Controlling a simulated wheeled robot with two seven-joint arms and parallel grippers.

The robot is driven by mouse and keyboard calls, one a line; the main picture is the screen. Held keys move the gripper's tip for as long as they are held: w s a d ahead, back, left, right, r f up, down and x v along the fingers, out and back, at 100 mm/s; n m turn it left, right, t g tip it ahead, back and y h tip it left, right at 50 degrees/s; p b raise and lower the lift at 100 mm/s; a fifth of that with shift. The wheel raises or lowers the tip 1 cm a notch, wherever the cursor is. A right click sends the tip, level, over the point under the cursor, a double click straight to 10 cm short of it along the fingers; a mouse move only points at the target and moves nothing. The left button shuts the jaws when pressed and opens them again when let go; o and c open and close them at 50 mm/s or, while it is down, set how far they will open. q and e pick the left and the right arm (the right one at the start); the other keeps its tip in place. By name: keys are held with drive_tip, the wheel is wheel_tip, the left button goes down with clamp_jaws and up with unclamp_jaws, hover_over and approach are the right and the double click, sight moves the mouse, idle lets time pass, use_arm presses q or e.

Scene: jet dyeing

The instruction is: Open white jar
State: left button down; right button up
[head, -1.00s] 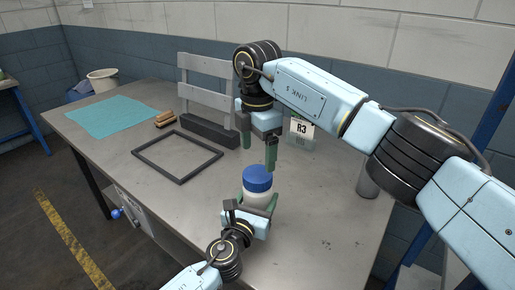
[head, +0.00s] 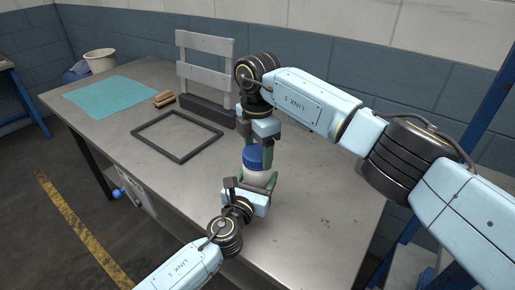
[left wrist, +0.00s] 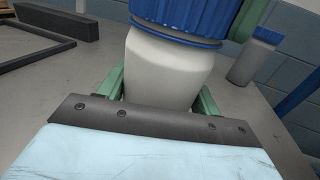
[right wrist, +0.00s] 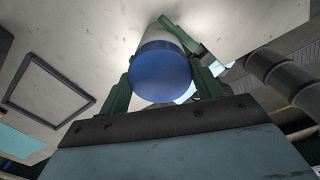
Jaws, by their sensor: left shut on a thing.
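The white jar (head: 257,173) has a blue lid (head: 253,157) and stands upright at the front of the table. My left gripper (head: 256,181) is shut on its white body, which fills the left wrist view (left wrist: 168,68). My right gripper (head: 257,148) points down from above, one finger on each side of the lid. In the right wrist view the blue lid (right wrist: 161,73) sits between these fingers, which look open; contact cannot be made out.
A dark rectangular frame (head: 192,154), a teal cloth (head: 110,97), brown brushes (head: 163,99) and a grey rack (head: 205,68) are on the table (head: 300,215). A blue-capped container (left wrist: 243,62) stands beyond the jar. The table's front right is clear.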

drive_tip(key=c, duration=0.4)
drive_tip(key=shift+n, duration=1.6)
drive_tip(key=o, duration=1.1)
wheel_tip(320, 180, up, 4)
drive_tip(key=shift+r, duration=0.15)
wheel_tip(320, 180, up, 4)
drive_tip(key=shift+f+n, duration=0.2)
drive_tip(key=shift+n, duration=0.4)
drive_tip(key=shift+c, duration=0.3)
drive_tip(key=shift+f, duration=3.95)
